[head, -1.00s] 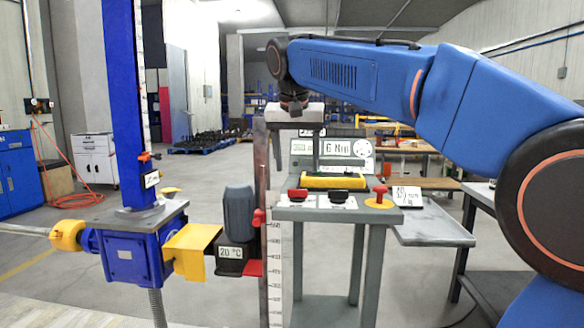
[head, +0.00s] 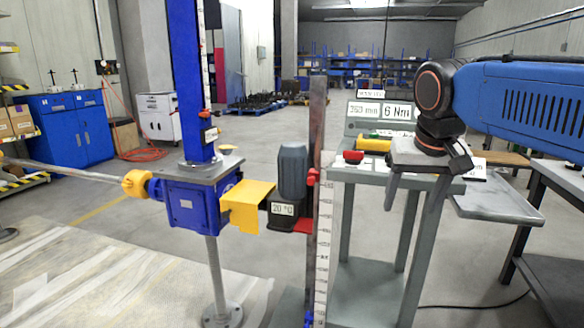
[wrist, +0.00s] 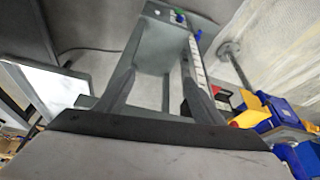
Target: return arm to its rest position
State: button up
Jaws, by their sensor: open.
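My gripper (head: 412,190) hangs from my blue arm at the right in the head view, fingers pointing down. Its two grey fingers are apart with nothing between them. It is in front of the right part of the grey control stand (head: 340,173) and hides some of its top. In the wrist view my gripper (wrist: 157,75) shows two spread fingers, with the stand's legs and the floor beyond them.
The blue screw jack (head: 195,205) with its yellow guard (head: 248,205), grey motor (head: 292,172) and upright scale (head: 323,250) stands left of my gripper. A grey side table (head: 560,182) is at the right.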

jog(key=s+d+f, duration=0.2)
jog(key=s+f, duration=0.6)
jog(key=f, duration=0.2)
jog(key=s+d+f+n, duration=0.1)
jog(key=s+d+f, duration=0.1)
jog(key=s+f, duration=0.7)
jog(key=shift+f+y, duration=0.3)
jog(key=shift+f, duration=0.5)
